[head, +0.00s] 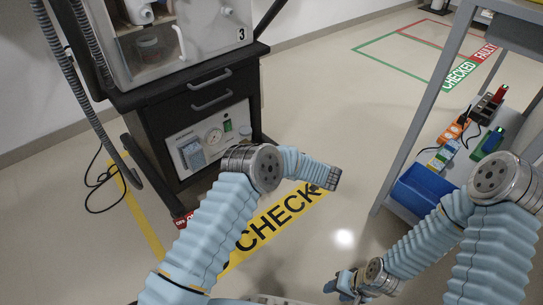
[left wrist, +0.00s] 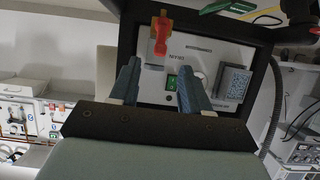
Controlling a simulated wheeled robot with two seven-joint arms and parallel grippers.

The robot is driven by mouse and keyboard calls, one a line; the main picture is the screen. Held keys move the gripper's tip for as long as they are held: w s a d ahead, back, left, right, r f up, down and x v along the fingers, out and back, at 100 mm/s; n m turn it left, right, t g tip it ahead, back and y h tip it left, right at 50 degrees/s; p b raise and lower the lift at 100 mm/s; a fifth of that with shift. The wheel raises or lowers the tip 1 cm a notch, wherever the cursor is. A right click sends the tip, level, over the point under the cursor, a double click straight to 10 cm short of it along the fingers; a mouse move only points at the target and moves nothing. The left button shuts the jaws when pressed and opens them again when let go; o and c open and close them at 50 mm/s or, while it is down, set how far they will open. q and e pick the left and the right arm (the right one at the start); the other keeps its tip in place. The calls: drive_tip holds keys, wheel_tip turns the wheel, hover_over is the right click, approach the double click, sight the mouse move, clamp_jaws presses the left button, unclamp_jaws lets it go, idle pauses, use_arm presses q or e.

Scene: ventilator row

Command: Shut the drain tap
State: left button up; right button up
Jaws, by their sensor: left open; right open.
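In the head view the front panel (head: 208,139) is partly behind my left arm, and I cannot make out the tap there. My right gripper (head: 337,283) is open and empty, low over the floor.
The black ventilator cart (head: 190,100) stands at the left, with hoses beside it and a black cable (head: 97,180) on the floor. A grey bench frame (head: 425,105) with a blue bin (head: 418,192) stands at the right. Floor between them is clear, with a yellow CHECK marking (head: 285,215).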

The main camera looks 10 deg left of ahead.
use_arm(q)
drive_tip(key=shift+v, duration=2.35)
drive_tip(key=s+a+f+m+h+p, duration=0.4)
drive_tip(key=s+m+h+p, duration=0.2)
drive_tip(key=s+h+p, duration=0.3)
drive_tip(key=s+r+m+g+h+p, duration=0.1)
drive_tip(key=s+g+h, duration=0.5)
drive_tip(key=s, duration=1.9)
drive_tip(key=shift+a+m+g+p, duration=0.3)
drive_tip(key=shift+m+g, duration=0.2)
drive_tip(key=shift+m, duration=0.4)
